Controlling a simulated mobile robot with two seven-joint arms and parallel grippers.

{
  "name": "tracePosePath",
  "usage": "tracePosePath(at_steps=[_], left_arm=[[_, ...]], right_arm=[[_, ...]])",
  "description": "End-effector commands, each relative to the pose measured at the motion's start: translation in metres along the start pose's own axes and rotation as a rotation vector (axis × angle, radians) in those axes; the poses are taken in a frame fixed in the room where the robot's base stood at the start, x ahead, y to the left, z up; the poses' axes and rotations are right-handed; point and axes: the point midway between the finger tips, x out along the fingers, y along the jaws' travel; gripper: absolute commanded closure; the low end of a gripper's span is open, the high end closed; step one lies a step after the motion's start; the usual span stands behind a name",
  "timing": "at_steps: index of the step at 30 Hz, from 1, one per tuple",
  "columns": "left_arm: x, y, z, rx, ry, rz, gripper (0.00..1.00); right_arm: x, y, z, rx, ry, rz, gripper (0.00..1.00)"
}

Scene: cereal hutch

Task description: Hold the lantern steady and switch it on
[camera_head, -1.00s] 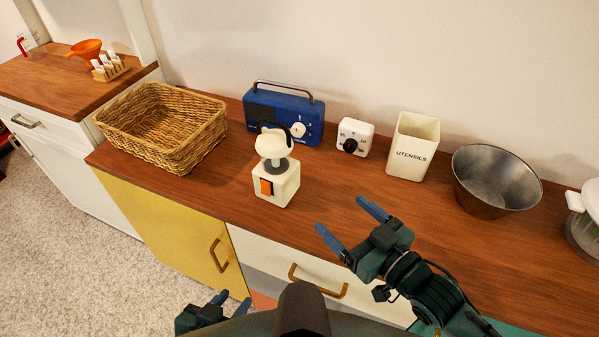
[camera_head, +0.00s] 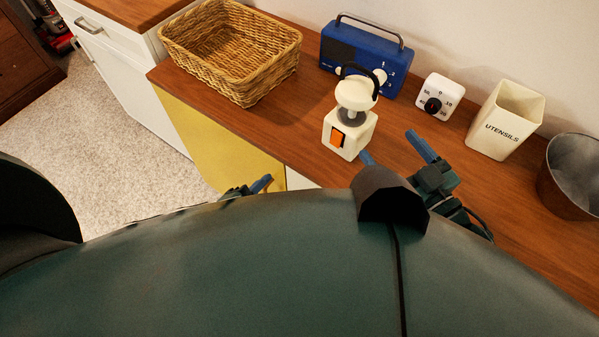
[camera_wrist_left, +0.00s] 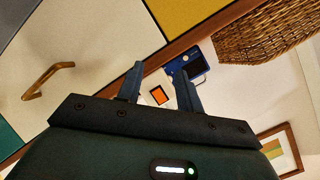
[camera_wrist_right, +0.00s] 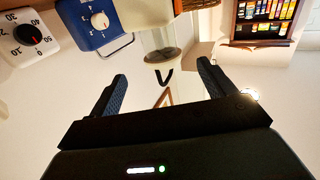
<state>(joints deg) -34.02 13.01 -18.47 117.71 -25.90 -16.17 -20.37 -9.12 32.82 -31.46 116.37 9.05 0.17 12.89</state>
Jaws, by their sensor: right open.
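The lantern (camera_head: 349,132) stands upright on the wooden counter, with a white square base, a white cap, a black handle and an orange switch (camera_head: 338,138) on its front. My right gripper (camera_head: 392,150) is open and empty, just right of the lantern. In the right wrist view the lantern (camera_wrist_right: 160,42) shows between and beyond the open fingers (camera_wrist_right: 162,70). My left gripper (camera_head: 262,184) is low in front of the counter, left of the lantern, partly hidden by my body. In the left wrist view its fingers (camera_wrist_left: 160,68) are apart, with the orange switch (camera_wrist_left: 158,95) seen between them.
A blue radio (camera_head: 365,58) stands behind the lantern and a wicker basket (camera_head: 230,50) to its left. A white timer (camera_head: 440,97), a utensils holder (camera_head: 506,120) and a metal bowl (camera_head: 570,178) stand to the right. The counter's front edge lies below the lantern.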

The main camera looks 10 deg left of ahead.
Motion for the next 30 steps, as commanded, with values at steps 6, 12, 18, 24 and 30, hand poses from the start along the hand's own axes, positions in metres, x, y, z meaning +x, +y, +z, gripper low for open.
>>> tracePosePath(at_steps=[6, 12, 18, 24, 30], left_arm=[[0.010, -0.017, -0.033, 0.792, 0.114, -0.139, 0.64], [0.013, -0.017, -0.059, 1.383, 0.184, -0.260, 0.64], [0.014, -0.012, -0.071, 1.688, 0.213, -0.331, 0.64], [0.014, -0.011, -0.073, 1.748, 0.217, -0.345, 0.64], [0.014, -0.011, -0.073, 1.744, 0.216, -0.344, 0.64]], right_arm=[[0.000, 0.000, 0.000, 0.000, 0.000, 0.000, 0.18], [0.000, 0.000, 0.000, 0.001, 0.000, 0.000, 0.18], [0.000, 0.000, 0.000, 0.000, 0.000, 0.000, 0.18], [0.012, 0.000, 0.000, 0.001, 0.002, 0.001, 0.18], [0.048, 0.000, -0.002, 0.000, 0.005, 0.001, 0.18]])
